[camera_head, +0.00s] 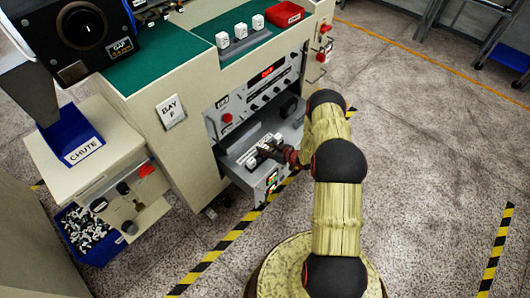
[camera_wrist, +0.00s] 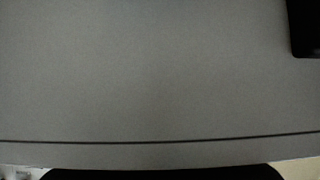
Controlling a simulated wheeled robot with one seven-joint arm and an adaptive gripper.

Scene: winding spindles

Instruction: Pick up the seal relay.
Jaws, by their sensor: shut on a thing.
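My gripper (camera_head: 261,153) reaches into the open grey drawer (camera_head: 266,180) at the front of the bench in the head view. It is shut on a small block there, mostly hidden by the dark fingers. Small white pieces (camera_head: 277,137) show right beside the fingers. I cannot read any label to tell which piece is the seal relay. The wrist view shows only a plain grey surface (camera_wrist: 150,85) close up, with dark shapes at the bottom edge and upper right corner. No held piece can be made out there.
The control panel (camera_head: 265,95) rises just behind the drawer. Three white blocks (camera_head: 240,31) and a red tray (camera_head: 284,14) stand on the green bench top. At left are a blue chute bin (camera_head: 72,137) and a crate of mixed small parts (camera_head: 86,229).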

